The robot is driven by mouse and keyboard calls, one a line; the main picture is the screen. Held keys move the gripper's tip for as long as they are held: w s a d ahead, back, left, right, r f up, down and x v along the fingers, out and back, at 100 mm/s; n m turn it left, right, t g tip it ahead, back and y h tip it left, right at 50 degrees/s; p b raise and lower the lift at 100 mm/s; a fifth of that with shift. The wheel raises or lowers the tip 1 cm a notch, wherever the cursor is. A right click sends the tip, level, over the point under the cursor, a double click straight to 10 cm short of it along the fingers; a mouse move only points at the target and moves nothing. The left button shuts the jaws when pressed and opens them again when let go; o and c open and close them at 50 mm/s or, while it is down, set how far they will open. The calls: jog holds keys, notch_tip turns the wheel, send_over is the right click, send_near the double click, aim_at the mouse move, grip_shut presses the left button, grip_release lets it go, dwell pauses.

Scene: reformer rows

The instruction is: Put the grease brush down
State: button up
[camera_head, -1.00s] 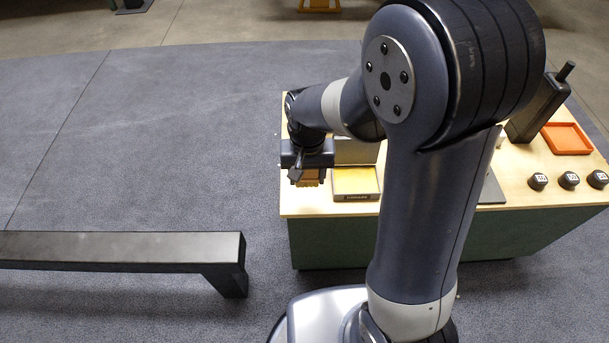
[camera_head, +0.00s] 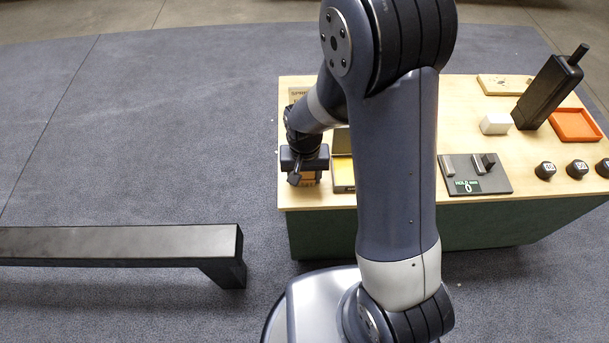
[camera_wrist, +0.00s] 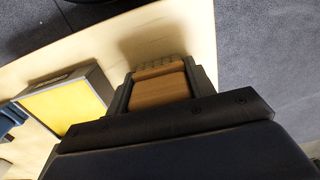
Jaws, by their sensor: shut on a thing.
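My gripper (camera_head: 305,175) is near the left end of the wooden tabletop (camera_head: 470,135). In the wrist view its jaws (camera_wrist: 160,90) are shut on a brown, wood-coloured block with a ridged far edge, the grease brush (camera_wrist: 160,88). A shadow lies on the pale tabletop just beyond the brush. I cannot tell whether the brush touches the surface. In the head view the brush (camera_head: 308,179) is mostly hidden under my gripper.
An open dark-sided box with a yellow inside (camera_head: 343,174) stands just right of the gripper; its yellow face shows in the wrist view (camera_wrist: 65,105). A black bench (camera_head: 120,240) stands left.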

jog(key=shift+f, duration=0.1)
jog(key=shift+f, duration=0.15)
jog(key=o, duration=0.9)
jog(key=shift+r, duration=0.2)
notch_tip(320, 180, up, 12)
jog(key=shift+r+p, duration=0.1)
jog(key=shift+p, duration=1.1)
jog(key=shift+f+b, duration=0.9)
jog(key=shift+f, duration=3.75)
jog(key=shift+f, duration=0.1)
